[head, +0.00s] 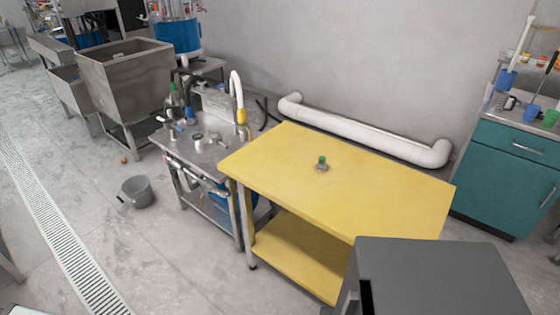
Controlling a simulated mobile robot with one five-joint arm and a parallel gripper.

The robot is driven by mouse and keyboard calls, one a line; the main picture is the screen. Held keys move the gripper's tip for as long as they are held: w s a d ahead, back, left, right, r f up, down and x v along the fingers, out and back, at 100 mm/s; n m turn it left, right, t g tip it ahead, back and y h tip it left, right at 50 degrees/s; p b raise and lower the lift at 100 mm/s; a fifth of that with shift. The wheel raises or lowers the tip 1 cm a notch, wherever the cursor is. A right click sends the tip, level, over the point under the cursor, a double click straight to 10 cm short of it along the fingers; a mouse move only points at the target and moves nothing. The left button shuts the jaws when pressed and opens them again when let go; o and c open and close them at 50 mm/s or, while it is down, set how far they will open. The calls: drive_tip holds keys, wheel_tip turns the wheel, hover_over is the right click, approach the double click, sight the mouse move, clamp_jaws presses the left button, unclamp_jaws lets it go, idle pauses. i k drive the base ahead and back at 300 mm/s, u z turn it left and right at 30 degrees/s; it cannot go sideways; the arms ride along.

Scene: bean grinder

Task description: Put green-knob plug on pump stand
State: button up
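The green-knob plug (321,164) stands upright on the yellow table (385,195), a little back from the middle of its top. It has a small green knob over a grey metal base. The pump stand (205,156) is a steel table just left of the yellow table. It carries metal fittings, a bottle and a white curved hose with a yellow base. Its blue lower part is partly hidden behind the yellow table. My gripper is not in view, and nothing is seen touching the plug.
A dark grey flat-topped unit (440,275) stands close at the lower right. A grey bucket (137,191) sits on the floor left of the pump stand. White pipe (360,130) runs along the wall. A teal cabinet (505,175) stands at the right. Floor is open at the lower left.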

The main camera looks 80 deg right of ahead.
sight(208, 132)
drive_tip(key=i, duration=0.75)
drive_tip(key=z, duration=1.75)
